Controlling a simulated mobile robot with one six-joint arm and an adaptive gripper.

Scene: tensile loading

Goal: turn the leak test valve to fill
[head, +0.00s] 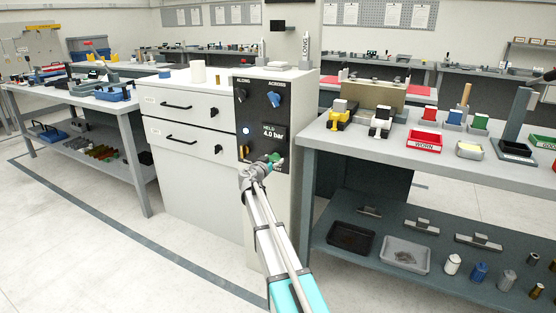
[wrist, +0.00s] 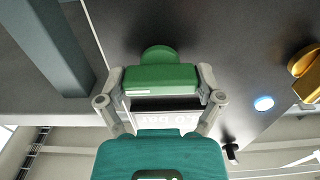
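The control panel (head: 262,122) on the white cabinet has several knobs and a display reading "HELD 4.0 bar" (head: 273,131). A green valve handle (head: 276,160) is at its lower right; its label is not readable. In the wrist view the green handle (wrist: 160,79) is a bar lying level across the picture. My gripper (head: 268,164) is at this handle; in the wrist view its two fingers (wrist: 161,78) stand at the bar's two ends and appear to touch them. A yellow knob (head: 243,152) sits at the panel's lower left and shows at right in the wrist view (wrist: 306,66).
A black knob (head: 240,94) and a blue knob (head: 273,99) are higher on the panel. A lit indicator (head: 246,131) is at its left. A workbench (head: 318,134) with trays and fixtures stands close to the right. The floor at front left is clear.

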